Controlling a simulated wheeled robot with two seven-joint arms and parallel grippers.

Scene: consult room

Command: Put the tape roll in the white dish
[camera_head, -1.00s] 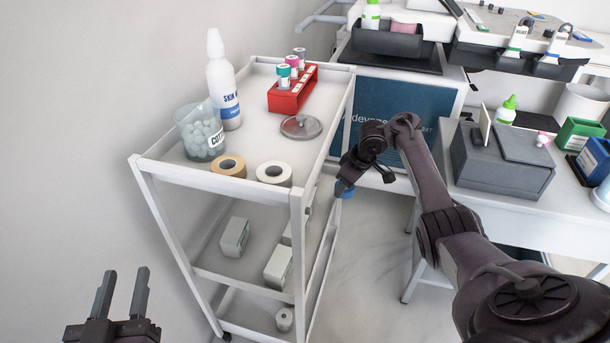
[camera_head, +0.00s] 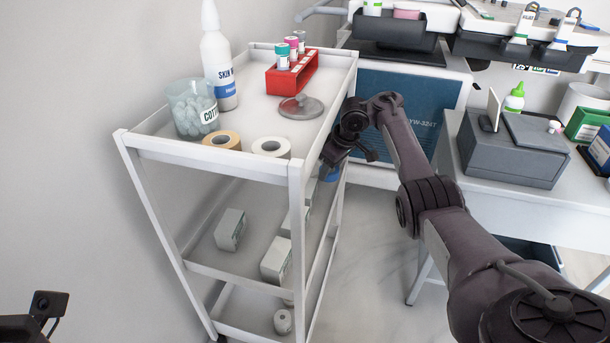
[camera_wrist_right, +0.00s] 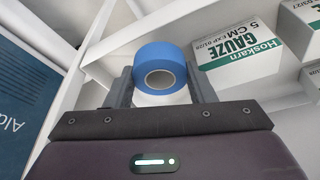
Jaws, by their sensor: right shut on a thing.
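A blue tape roll (camera_wrist_right: 160,60) is between the two fingers of my right gripper (camera_wrist_right: 161,84), which is shut on it. In the head view the blue roll (camera_head: 332,176) shows only in part, below my right gripper (camera_head: 330,160), beside the right side of the white cart. The fingers of my left gripper are outside the head view.
The white cart (camera_head: 212,160) also bears a cotton jar (camera_head: 191,108), a spray bottle (camera_head: 220,70), a red tube rack (camera_head: 291,73) and a round glass lid (camera_head: 301,107). Gauze boxes (camera_wrist_right: 240,48) sit on its lower shelf. A grey box (camera_head: 512,150) stands on the right table.

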